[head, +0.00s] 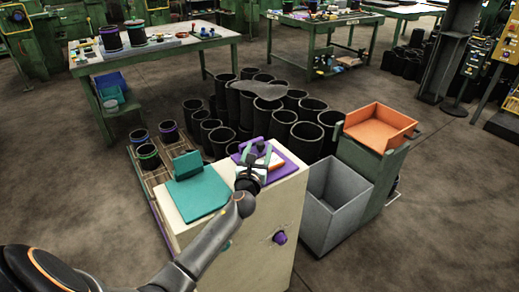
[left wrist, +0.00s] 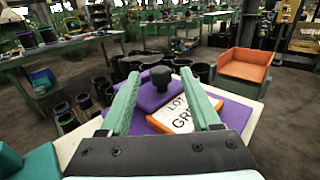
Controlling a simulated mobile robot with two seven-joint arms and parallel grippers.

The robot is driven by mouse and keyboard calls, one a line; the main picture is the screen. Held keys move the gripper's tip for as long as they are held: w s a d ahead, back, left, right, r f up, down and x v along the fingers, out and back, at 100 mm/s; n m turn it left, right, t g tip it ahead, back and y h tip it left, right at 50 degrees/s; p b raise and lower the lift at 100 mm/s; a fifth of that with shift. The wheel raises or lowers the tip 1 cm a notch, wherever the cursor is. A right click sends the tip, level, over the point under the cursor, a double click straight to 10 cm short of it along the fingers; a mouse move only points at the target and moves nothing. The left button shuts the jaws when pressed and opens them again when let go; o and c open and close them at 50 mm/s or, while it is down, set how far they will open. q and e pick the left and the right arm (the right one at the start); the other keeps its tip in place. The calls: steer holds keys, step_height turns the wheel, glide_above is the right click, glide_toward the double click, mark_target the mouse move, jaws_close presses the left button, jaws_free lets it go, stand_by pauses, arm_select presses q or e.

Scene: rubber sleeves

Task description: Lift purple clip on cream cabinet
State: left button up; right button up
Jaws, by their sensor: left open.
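The purple clip (head: 292,172) lies on top of the cream cabinet (head: 262,222), toward its right side, partly hidden behind my left gripper (head: 254,166). In the left wrist view the purple clip (left wrist: 150,97) shows ahead, between and beyond the green fingers of the left gripper (left wrist: 160,84). A black knob (left wrist: 160,74) appears between the fingertips; I cannot tell whether they touch it. A white card with an orange edge (left wrist: 182,116) and printed letters lies on the purple surface. The left gripper is open and empty. My right gripper is not in view.
A teal clip (head: 198,196) with a raised block lies on the cabinet's left side. A grey bin (head: 332,205) and an orange tray (head: 378,127) on a green stand are to the right. Several black sleeves (head: 282,124) stand behind. Open floor lies at the front right.

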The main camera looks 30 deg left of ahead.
arm_select(q)
steer(key=shift+w+a, duration=0.25)
steer(key=shift+w, duration=0.3)
steer(key=shift+c, duration=0.4)
jaws_close()
